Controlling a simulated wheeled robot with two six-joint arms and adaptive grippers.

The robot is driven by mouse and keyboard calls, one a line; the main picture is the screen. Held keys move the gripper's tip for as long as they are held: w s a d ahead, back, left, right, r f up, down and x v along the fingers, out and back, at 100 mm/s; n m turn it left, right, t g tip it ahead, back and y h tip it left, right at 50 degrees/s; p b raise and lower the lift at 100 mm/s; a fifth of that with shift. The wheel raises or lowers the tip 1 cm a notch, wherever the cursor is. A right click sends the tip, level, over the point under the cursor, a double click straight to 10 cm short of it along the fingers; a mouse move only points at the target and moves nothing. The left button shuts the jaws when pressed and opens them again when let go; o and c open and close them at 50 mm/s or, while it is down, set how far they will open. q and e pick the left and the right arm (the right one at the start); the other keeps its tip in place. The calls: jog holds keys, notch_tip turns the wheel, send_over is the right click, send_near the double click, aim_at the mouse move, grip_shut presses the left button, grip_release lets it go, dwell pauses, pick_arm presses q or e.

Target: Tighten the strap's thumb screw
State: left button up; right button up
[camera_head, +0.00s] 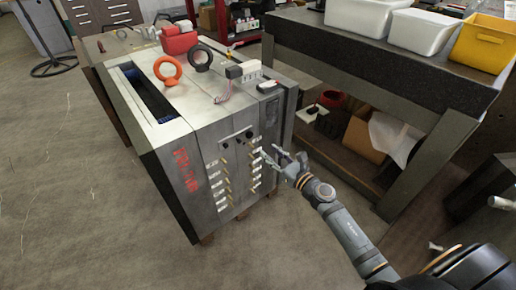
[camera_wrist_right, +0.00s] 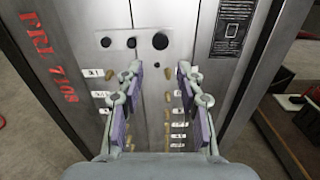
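The steel mould base (camera_head: 185,150) stands in the middle of the head view, with red lettering on its front. My right gripper (camera_head: 277,156) is just in front of its right front side. In the right wrist view, my right gripper (camera_wrist_right: 160,82) is open and empty, with its purple-padded fingers apart and facing the mould face (camera_wrist_right: 78,50). Dark round fittings (camera_wrist_right: 160,41) sit above the fingertips on that face. I cannot tell which part is the strap or its thumb screw. My left gripper is not in view.
Brass fittings with white labels (camera_wrist_right: 98,73) run down the mould face. An orange lifting ring (camera_head: 167,70), a black ring (camera_head: 201,58) and a red case (camera_head: 179,40) lie on top of the block. A dark bench (camera_head: 400,72) with bins stands close on the right.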

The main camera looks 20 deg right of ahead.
aim_at(251, 136)
jog(key=x, duration=0.9)
jog(key=shift+w+p, duration=0.25)
jog(key=shift+p, duration=0.1)
jog(key=shift+w+a, duration=0.25)
jog(key=shift+w, duration=0.2)
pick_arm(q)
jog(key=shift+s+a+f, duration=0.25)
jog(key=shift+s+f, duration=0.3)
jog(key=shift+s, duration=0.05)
pick_arm(e)
jog(key=shift+c, duration=0.3)
grip_shut()
